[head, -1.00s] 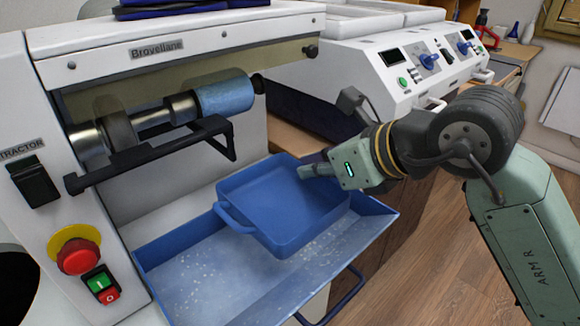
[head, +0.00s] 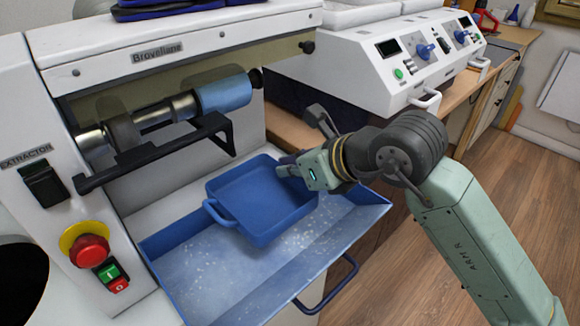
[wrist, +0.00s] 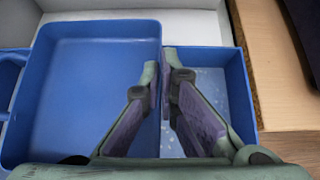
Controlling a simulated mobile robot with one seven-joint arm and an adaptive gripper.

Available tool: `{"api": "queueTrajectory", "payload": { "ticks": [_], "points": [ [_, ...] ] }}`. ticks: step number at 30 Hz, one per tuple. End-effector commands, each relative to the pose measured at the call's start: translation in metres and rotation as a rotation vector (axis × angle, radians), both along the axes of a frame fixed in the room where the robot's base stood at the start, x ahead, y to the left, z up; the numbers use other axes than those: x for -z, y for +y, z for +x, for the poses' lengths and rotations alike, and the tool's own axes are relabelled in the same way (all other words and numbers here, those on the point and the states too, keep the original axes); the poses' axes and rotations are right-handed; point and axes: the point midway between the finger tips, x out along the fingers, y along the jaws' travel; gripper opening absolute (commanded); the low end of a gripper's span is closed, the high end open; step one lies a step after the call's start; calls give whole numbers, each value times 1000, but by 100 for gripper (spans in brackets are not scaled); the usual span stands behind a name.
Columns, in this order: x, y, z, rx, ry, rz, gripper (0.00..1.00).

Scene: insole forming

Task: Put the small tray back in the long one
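The small tray (head: 262,195) is a square blue tray with a loop handle on its left side, and it looks empty. It is over the back middle part of the long tray (head: 190,278), a wide blue tray with pale crumbs on its floor. I cannot tell whether it touches the long tray's floor. My gripper (wrist: 164,72) straddles the right wall of the small tray (wrist: 90,90), one finger inside and one outside, closed on it. In the wrist view the long tray (wrist: 240,95) shows to the right. In the head view my gripper (head: 283,171) is at the small tray's right rim.
A white machine with a roller (head: 225,93) and a black bracket (head: 160,152) stands behind and above the trays. A red stop button (head: 90,251) is at left. A blue bar handle (head: 335,290) juts out in front.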

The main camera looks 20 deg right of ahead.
Motion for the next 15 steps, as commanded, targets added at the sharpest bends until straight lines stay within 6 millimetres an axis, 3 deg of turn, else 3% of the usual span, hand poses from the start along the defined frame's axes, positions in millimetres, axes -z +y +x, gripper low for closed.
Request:
{"api": "queueTrajectory", "payload": {
  "ticks": [15],
  "points": [
    [10,0,0,0,-1,0,0]
  ]
}}
